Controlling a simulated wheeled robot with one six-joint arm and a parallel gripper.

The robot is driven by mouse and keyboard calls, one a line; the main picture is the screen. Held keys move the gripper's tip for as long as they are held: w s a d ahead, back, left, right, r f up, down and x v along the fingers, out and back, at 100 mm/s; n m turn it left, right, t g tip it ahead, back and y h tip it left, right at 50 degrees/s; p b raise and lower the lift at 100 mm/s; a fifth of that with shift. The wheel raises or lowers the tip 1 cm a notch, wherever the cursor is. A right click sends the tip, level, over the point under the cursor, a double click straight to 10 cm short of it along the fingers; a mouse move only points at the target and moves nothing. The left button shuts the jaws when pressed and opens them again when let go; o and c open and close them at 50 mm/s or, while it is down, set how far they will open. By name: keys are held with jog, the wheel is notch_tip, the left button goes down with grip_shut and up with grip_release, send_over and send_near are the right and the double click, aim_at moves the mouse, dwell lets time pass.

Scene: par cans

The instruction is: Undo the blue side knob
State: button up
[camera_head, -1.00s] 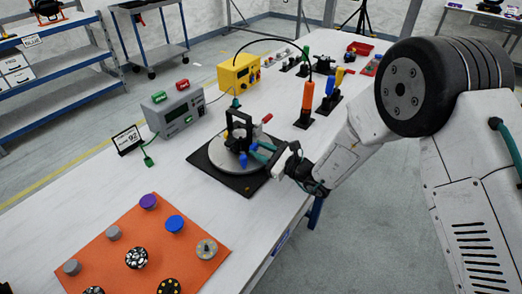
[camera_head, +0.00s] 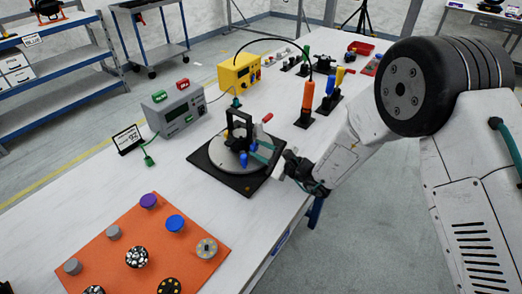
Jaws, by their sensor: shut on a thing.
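A black clamp fixture (camera_head: 232,127) stands on a round grey turntable (camera_head: 216,158) on a black base plate (camera_head: 242,187). It has a red-tipped lever (camera_head: 267,118). A blue side knob (camera_head: 253,146) shows at the fixture's right side. Another blue part (camera_head: 243,160) hangs just below and left of it. My gripper (camera_head: 259,150), with teal fingers, reaches in from the right and is shut on the blue side knob. The fingers partly hide the knob, and its thread is too small to make out.
An orange mat (camera_head: 112,245) with several round knobs lies at front left. A grey meter (camera_head: 172,112) and yellow box (camera_head: 239,73) stand behind the fixture. An orange-handled tool (camera_head: 307,96) stands upright at its right rear. The white table's edge runs beneath my arm.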

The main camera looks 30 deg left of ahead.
jog(key=o, duration=1)
jog(key=shift+s+f, duration=0.1)
